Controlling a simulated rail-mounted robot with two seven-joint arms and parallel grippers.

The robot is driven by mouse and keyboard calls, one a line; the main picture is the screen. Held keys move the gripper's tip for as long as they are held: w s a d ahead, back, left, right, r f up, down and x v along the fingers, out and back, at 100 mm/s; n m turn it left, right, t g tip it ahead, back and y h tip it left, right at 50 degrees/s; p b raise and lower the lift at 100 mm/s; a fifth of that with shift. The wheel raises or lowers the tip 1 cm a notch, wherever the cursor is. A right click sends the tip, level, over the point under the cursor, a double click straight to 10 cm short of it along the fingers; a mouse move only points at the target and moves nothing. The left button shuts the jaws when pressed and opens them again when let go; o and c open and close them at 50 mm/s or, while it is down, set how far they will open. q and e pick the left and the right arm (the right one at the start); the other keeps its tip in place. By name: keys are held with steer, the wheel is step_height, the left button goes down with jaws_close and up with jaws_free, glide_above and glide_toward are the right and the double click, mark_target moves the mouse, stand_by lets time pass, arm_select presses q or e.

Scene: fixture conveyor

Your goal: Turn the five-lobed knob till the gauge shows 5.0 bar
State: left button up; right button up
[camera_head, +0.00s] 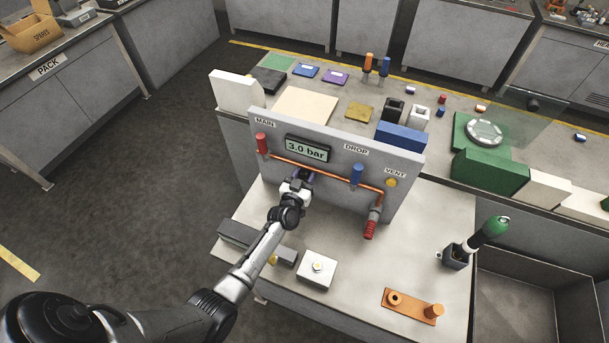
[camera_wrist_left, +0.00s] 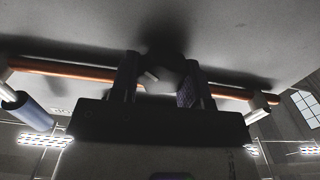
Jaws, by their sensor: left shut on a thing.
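The gauge (camera_head: 306,149) on the grey panel (camera_head: 338,148) reads 3.0 bar. My left gripper (camera_head: 302,177) reaches the panel just below the gauge, at the copper pipe. In the left wrist view its two fingers stand on either side of the dark knob (camera_wrist_left: 165,70), and it is shut on it. The knob's lobes are mostly hidden by the fingers and shadow, and in the head view the gripper covers it. My right gripper is not in view.
A red handle (camera_head: 262,143) under MAIN, a blue handle (camera_head: 357,174) under DROP and a yellow knob (camera_head: 391,183) under VENT flank the pipe. A red-ended outlet (camera_head: 370,228) hangs at right. A white button box (camera_head: 317,268) and orange block (camera_head: 410,306) stand in front.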

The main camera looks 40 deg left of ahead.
arm_select(q)
steer(key=m+p, duration=0.2)
steer(key=m, duration=0.2)
steer(key=shift+d+r, duration=0.1)
steer(key=m, duration=0.2)
steer(key=shift+m+p, duration=0.35)
steer(key=shift+m, duration=1.05)
steer(key=shift+f+m, duration=0.25)
steer(key=shift+m, duration=0.95)
steer(key=shift+d+m+b, duration=0.1)
steer(key=shift+m+b, duration=0.45)
steer(key=shift+m, duration=1.25)
steer(key=o, duration=0.9)
